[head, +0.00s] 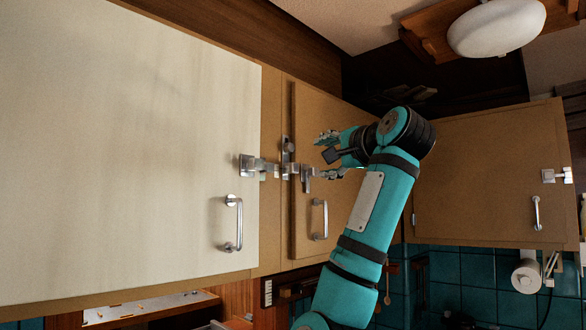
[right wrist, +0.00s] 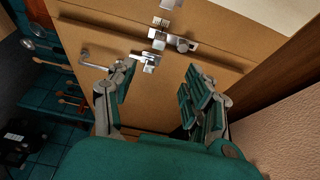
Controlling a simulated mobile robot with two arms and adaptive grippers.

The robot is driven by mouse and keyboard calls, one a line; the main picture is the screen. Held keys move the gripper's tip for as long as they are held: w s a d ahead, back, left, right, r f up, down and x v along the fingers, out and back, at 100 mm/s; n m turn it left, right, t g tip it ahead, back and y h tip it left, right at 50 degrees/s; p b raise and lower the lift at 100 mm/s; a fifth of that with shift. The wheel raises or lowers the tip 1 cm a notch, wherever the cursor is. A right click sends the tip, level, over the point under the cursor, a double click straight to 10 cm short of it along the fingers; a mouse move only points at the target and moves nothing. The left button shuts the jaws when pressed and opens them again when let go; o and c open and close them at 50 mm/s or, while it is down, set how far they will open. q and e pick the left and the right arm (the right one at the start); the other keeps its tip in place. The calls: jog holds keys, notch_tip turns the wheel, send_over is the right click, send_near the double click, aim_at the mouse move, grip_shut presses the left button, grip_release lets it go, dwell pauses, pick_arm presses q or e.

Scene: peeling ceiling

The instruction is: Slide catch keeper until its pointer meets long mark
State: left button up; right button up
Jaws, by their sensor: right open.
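The metal catch hardware (head: 288,165) sits at the seam between the pale door and the tan cabinet door. It also shows in the right wrist view as a plate with a round knob (right wrist: 181,44) and a bracket-like block (right wrist: 151,60) beside it. I cannot tell which piece is the keeper, and the pointer and long mark are too small to make out. My right gripper (head: 328,155) is open and empty, just right of the hardware in the head view. In the right wrist view its spread fingers (right wrist: 159,72) frame the block, apart from it. My left gripper is not in view.
The pale door (head: 120,150) carries a handle (head: 233,223); the tan door has another handle (head: 319,219) just below the catch. A further cabinet (head: 480,180) stands at right. Utensils (right wrist: 70,90) hang on the tiled wall. A ceiling lamp (head: 497,27) is at upper right.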

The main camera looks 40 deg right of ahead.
aim_at(294, 167)
jog(key=p+x, duration=0.9)
jog(key=x, duration=0.7)
jog(key=shift+a, duration=0.2)
jog(key=shift+w+d+f, duration=0.15)
jog(key=shift+w+d, duration=0.1)
jog(key=shift+w, duration=0.3)
grip_shut()
